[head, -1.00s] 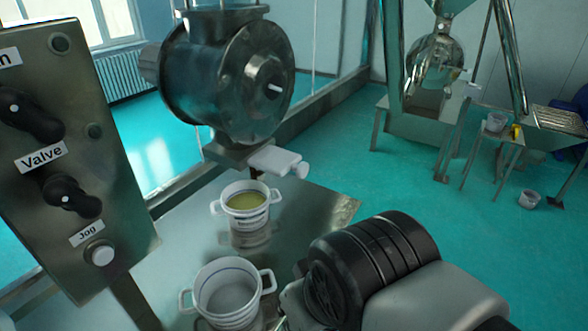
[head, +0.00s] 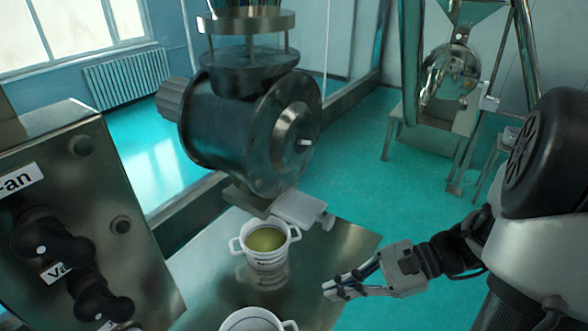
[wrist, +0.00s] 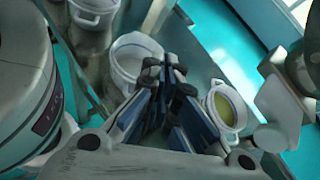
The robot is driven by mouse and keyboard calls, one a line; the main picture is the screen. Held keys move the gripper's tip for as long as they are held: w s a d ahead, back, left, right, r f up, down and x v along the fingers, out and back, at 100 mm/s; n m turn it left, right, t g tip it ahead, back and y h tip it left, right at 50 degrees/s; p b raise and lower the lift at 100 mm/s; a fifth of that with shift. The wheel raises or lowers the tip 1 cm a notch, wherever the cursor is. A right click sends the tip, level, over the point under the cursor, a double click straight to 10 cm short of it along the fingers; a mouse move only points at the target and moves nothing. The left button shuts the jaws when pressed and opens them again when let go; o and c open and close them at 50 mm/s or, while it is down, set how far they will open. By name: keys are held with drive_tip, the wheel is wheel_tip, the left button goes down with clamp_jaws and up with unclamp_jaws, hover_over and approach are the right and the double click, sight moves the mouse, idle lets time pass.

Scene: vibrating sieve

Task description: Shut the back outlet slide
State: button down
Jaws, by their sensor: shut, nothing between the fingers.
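A pale slide plate with a round knob (head: 301,208) sticks out to the right from under the dark metal drum (head: 240,135). It seems to be the back outlet slide, and its pale plate and knob also show at the right of the wrist view (wrist: 280,102). A white two-handled pot with yellow-green contents (head: 266,254) stands just below and in front of it. My gripper (head: 328,290) is shut and empty, in front and to the right of that pot, apart from the slide. In the wrist view the closed fingers (wrist: 168,68) point between two pots.
An empty-looking pot (head: 255,322) is at the front edge of the head view. The metal table (head: 335,248) is bare right of the filled pot. A control panel with knobs (head: 75,215) stands at the left. Another machine (head: 447,80) is in the background.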

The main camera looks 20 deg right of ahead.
drive_tip(key=w+d+m+t+y+p, duration=0.1)
drive_tip(key=w+d+m+t, duration=0.2)
drive_tip(key=d+m+t, duration=0.3)
drive_tip(key=m+t+h+p, duration=0.1)
drive_tip(key=m+t+h, duration=0.1)
drive_tip(key=m+t, duration=0.3)
approach(315, 221)
drive_tip(key=w, duration=0.1)
drive_tip(key=w+f, duration=0.1)
drive_tip(key=w+a, duration=0.1)
drive_tip(key=shift+w+f+t, duration=0.25)
drive_tip(key=shift+f+t, duration=0.05)
drive_tip(key=x, duration=0.7)
drive_tip(key=shift+w+a+f, duration=0.15)
drive_tip(key=shift+a, duration=0.15)
drive_tip(key=shift+d, duration=0.15)
